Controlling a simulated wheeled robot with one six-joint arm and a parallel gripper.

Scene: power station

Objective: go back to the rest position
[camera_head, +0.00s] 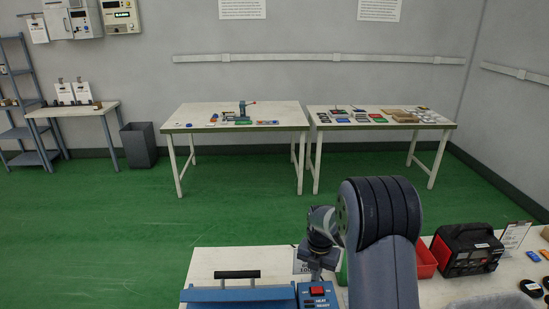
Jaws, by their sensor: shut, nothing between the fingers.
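My arm rises in the front centre of the head view and bends at a large dark joint. Beyond the joint, my gripper (316,274) points down over the near bench (220,262), small and partly merged with the things behind it. It is shut and I see nothing held in it. It is just above a blue box with a red switch (317,291); I cannot tell whether they touch. My arm hides part of the bench.
On the near bench are a blue case with a black handle (238,292), a red bin (426,262) and a black-and-red device (466,250). Two tables with small items (178,127) (447,126) stand by the far wall. Green floor (120,220) lies clear between.

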